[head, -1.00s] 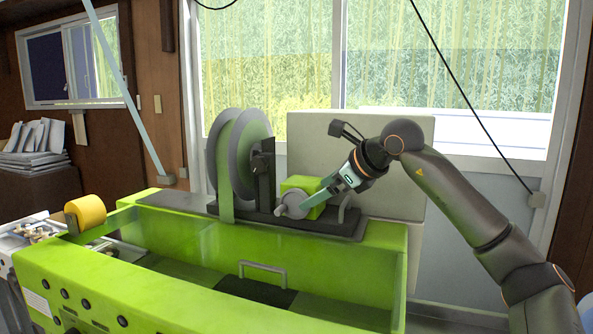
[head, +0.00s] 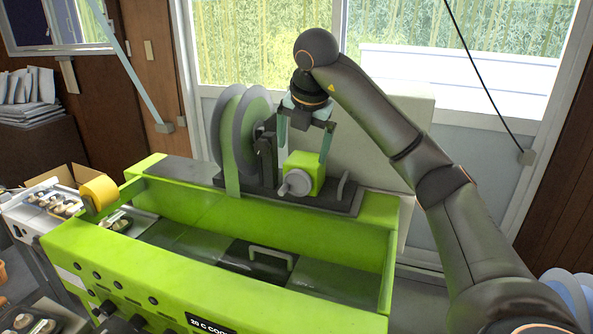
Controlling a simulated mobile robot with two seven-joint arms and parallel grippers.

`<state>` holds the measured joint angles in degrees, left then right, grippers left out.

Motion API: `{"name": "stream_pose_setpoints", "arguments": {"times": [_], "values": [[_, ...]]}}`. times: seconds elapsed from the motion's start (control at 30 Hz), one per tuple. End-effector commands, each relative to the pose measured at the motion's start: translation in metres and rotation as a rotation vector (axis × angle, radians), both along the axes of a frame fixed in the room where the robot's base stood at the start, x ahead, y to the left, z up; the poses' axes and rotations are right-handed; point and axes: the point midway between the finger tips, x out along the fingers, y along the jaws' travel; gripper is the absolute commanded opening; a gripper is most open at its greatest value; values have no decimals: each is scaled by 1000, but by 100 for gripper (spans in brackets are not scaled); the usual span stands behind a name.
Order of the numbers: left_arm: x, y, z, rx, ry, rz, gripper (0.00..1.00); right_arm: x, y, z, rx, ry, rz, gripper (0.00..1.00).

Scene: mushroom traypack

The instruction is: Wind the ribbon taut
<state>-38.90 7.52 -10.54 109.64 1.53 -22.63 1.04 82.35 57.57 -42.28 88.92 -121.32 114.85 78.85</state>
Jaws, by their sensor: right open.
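A large reel (head: 256,125) with grey side discs stands upright on the back ledge of the green machine. A pale green ribbon (head: 232,180) runs down from its front; where it goes further is not clear. To the right of the reel sits a bright green block (head: 310,168) with a round grey knob (head: 298,184) on its front. My right gripper (head: 303,150) points down over the block from above. Its two fingers are spread wide and hold nothing. Whether they touch the block is not clear. My left gripper is out of view.
The green trough (head: 190,207) is open in front, with a grey handle (head: 270,252) on a dark plate inside. A pale panel (head: 385,130) stands behind the block.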

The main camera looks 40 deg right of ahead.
Motion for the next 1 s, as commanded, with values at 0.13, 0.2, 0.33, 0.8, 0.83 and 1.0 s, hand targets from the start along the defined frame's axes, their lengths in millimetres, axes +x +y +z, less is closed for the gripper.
{"name": "stream_pose_setpoints", "arguments": {"times": [0.13, 0.2, 0.33, 0.8, 0.83, 1.0], "values": [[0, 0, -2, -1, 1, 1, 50, 6, -4, -19, 2, 5, -3, 100], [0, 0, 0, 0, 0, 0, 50, 11, -8, -30, 1, 6, -2, 100], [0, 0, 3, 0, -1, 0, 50, 21, -14, -55, 1, 7, -1, 100], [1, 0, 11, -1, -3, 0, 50, 45, -29, -109, 0, 0, 2, 100], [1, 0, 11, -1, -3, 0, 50, 45, -29, -110, 0, 0, 2, 100], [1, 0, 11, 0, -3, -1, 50, 46, -29, -111, 0, -1, 3, 100]]}}
